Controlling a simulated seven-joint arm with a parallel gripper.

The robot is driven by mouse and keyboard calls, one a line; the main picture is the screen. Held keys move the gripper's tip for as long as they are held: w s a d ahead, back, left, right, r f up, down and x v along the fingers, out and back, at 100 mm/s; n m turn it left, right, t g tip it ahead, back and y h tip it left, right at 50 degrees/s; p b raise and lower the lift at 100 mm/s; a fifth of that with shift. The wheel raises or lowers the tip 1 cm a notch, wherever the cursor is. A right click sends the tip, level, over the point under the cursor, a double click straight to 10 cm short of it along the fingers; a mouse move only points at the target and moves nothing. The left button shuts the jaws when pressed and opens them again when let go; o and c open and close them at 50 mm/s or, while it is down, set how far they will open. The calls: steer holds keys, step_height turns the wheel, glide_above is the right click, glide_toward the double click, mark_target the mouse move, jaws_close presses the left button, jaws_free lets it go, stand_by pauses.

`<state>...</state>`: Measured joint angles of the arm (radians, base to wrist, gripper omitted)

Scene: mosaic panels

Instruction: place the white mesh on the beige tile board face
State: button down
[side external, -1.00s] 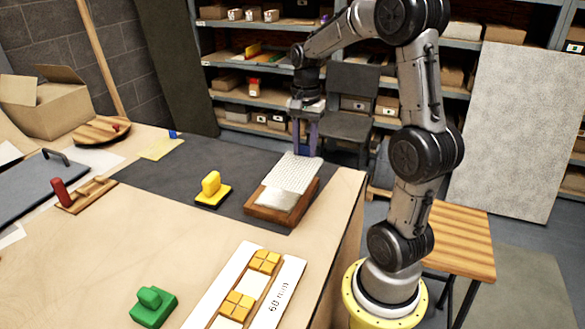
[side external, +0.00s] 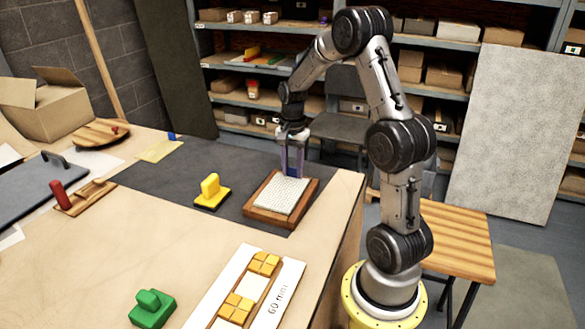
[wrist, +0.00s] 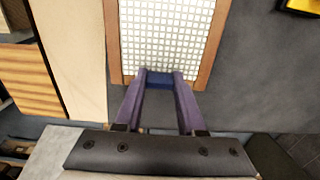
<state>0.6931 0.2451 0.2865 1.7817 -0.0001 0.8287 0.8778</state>
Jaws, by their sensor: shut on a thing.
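The white mesh (side external: 281,194), a fine square grid, lies over the tile board (side external: 262,216), inside its brown wooden rim. The mesh covers the board's beige face, and I cannot tell whether it touches the face everywhere. In the wrist view the mesh (wrist: 165,35) fills the space between the wooden side rims (wrist: 209,50). My gripper (side external: 292,173) is at the board's far edge, pointing down. Its purple fingers (wrist: 158,84) are shut on a blue tab (wrist: 158,78) at the mesh's edge.
A yellow-handled block (side external: 211,192) stands left of the board on the dark mat (side external: 160,185). A white panel with yellow tiles (side external: 238,303) and a green block (side external: 152,308) are at the front. A red-handled wooden tool (side external: 75,196) lies at the left.

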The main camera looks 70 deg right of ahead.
steer(key=c, duration=0.5)
jaws_free()
steer(key=shift+f, duration=0.15)
step_height(320, 180, up, 11)
steer(key=s+a+r+n+t, duration=0.1)
steer(key=a+r+n, duration=0.4)
steer(key=a, duration=0.4)
steer(key=s+a+f+n+t, duration=0.1)
steer(key=s+a+n+t, duration=0.3)
steer(key=s+a+n, duration=0.9)
steer(key=a, duration=0.3)
steer(key=shift+a+f+t, duration=0.15)
steer(key=shift+f+t, duration=0.05)
steer(key=shift+t, duration=0.1)
